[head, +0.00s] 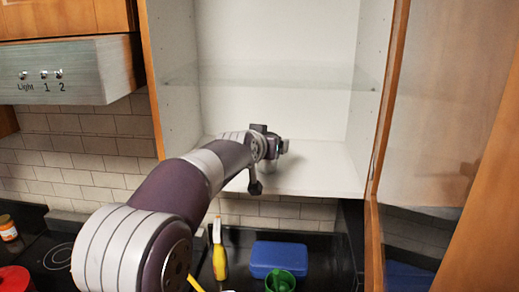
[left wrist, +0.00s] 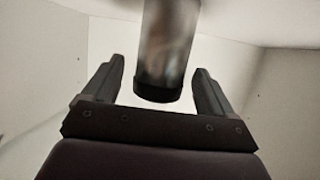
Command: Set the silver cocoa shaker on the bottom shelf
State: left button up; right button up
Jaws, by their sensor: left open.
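The silver cocoa shaker (left wrist: 168,45) shows in the left wrist view as a shiny cylinder with a dark end (left wrist: 163,91). It lies between the two separated fingers of my left gripper (left wrist: 160,85), with visible gaps on both sides of its dark end. In the head view my left gripper (head: 272,138) is inside the open cabinet, over the white bottom shelf (head: 320,172). My right gripper is not in view.
A glass shelf (head: 275,75) crosses the cabinet above my gripper. The open door (head: 440,100) stands at the right. A range hood (head: 70,72) is at the left. The bottom shelf is clear to the right. Below are a blue box (head: 279,259) and a yellow-handled tool (head: 219,262).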

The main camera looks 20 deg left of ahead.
pick_arm(q)
jog(key=b+v, duration=0.2)
jog(key=v, duration=0.7)
jog(key=shift+b, duration=0.4)
